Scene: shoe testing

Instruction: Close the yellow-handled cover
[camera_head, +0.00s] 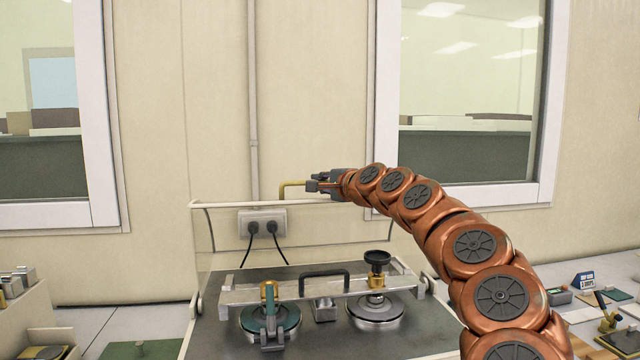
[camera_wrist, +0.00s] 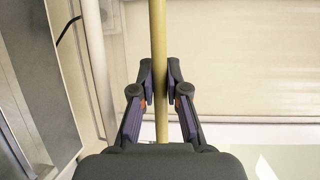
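The clear cover stands raised behind the test machine, with a pale top rim (camera_head: 235,203). Its yellow handle (camera_head: 292,184) is a bent bar at the top edge. My gripper (camera_head: 318,186) is at the right part of this handle. In the wrist view the yellow handle (camera_wrist: 158,40) runs lengthwise between the two fingers of my gripper (camera_wrist: 160,82). The finger pads lie close against both sides of the bar, so the gripper looks shut on it. The part of the handle beyond the fingers is hidden in the head view.
The machine's dark bed (camera_head: 240,290) lies below the cover, with a metal crossbar (camera_head: 240,294), a black grip (camera_head: 324,272), a green clamp (camera_head: 269,318) and a black knob (camera_head: 377,258). A wall socket (camera_head: 262,222) with two plugs is behind. Small items lie on the right bench.

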